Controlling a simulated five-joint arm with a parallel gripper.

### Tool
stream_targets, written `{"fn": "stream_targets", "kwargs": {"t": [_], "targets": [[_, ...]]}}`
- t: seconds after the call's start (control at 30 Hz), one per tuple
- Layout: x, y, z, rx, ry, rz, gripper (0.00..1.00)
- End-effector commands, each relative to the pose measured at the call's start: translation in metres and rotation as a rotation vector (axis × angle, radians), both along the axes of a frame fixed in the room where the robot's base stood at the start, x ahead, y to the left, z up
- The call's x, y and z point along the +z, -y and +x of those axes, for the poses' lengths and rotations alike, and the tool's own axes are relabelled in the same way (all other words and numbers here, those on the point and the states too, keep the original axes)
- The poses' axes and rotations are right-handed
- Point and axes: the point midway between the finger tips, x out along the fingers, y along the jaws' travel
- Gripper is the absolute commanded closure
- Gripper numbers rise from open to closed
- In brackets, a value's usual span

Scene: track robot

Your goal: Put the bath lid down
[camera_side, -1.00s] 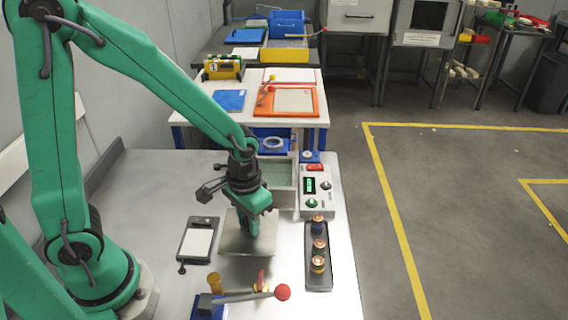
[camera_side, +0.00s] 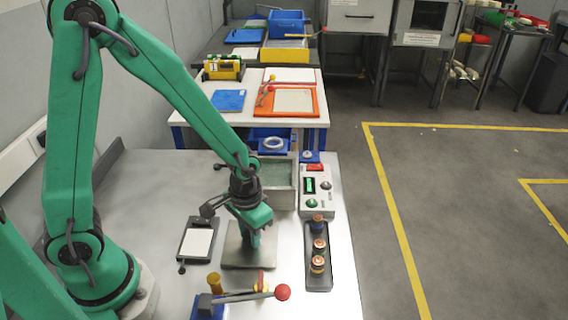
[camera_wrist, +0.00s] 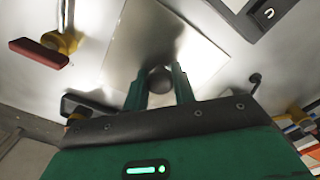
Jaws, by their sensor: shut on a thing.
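The bath lid (camera_side: 236,258) is a flat square metal plate with a dark round knob (camera_wrist: 160,79). My gripper (camera_wrist: 160,92) is shut on the knob, with one finger on each side of it. In the side view my gripper (camera_side: 255,242) stands above the middle of the lid. The lid looks level and at or very close to the bench top; I cannot tell whether it touches. The bath (camera_side: 284,204), a grey box with a greenish inside, is uncovered behind the lid.
A dark tray with several round jars (camera_side: 318,262) and a control box (camera_side: 317,192) stand right of the lid. A black-framed pad (camera_side: 197,242) lies to its left. A red-knobbed lever (camera_side: 283,292) is in front.

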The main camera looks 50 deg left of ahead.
Motion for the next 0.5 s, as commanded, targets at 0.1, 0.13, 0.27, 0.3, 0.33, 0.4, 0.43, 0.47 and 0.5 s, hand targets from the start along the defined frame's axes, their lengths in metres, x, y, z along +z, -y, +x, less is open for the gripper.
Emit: {"fn": "stream_targets", "kwargs": {"t": [0.1,0.13,0.27,0.3,0.33,0.4,0.43,0.47,0.5], "targets": [[-0.0011,0.0000,0.0001,0.000,0.000,0.000,0.98],[-0.0018,0.0000,0.0001,0.000,0.000,0.000,0.98],[-0.0028,0.0000,0.0001,0.000,0.000,0.000,0.60],[-0.0027,0.0000,0.0001,0.000,0.000,0.000,0.52],[-0.0027,0.0000,0.0001,0.000,0.000,0.000,0.52],[-0.0027,0.0000,0.0001,0.000,0.000,0.000,0.52],[-0.0027,0.0000,0.0001,0.000,0.000,0.000,0.52],[-0.0026,0.0000,0.0001,0.000,0.000,0.000,0.52],[-0.0026,0.0000,0.0001,0.000,0.000,0.000,0.52]]}}
